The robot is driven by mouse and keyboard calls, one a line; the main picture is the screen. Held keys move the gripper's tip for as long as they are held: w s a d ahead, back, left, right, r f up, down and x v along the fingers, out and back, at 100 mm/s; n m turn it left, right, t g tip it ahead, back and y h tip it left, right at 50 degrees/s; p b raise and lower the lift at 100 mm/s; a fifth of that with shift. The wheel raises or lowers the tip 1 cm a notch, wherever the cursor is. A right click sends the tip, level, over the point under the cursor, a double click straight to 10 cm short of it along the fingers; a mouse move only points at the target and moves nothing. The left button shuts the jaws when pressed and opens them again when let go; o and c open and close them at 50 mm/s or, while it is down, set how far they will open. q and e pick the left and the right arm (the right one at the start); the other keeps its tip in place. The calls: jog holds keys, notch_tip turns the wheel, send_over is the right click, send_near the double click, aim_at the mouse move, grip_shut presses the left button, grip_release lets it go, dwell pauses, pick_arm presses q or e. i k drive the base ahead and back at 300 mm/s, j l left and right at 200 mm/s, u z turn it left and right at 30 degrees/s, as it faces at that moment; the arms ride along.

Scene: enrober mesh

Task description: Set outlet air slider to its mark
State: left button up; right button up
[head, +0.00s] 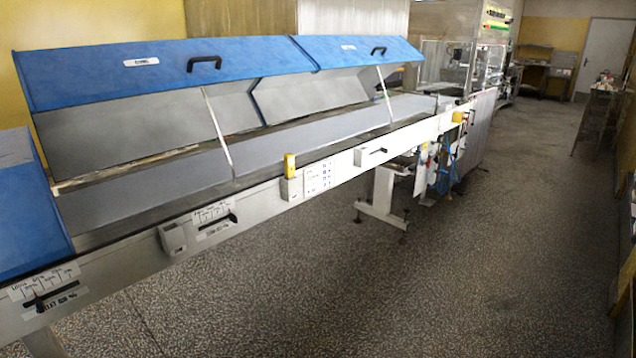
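A slider with a dark horizontal slot and knob (42,303) sits on the front rail at the lower left. A white scale plate with tick marks is above it. The label below it is only partly legible and seems to end in "LET AIR %", so I cannot tell if it says outlet or inlet. A second, similar slider (217,221) with a scale is further right on the rail, its knob toward the right end of its slot. Its label is too small to read. Neither of my grippers shows in the head view.
The long machine has raised blue lids (150,75) with black handles over a grey belt (270,150). The speckled floor (380,280) in front is clear.

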aim_at(38, 303)
jog(key=i+l, duration=0.1)
jog(key=l, duration=0.2)
jog(key=u, duration=1.6)
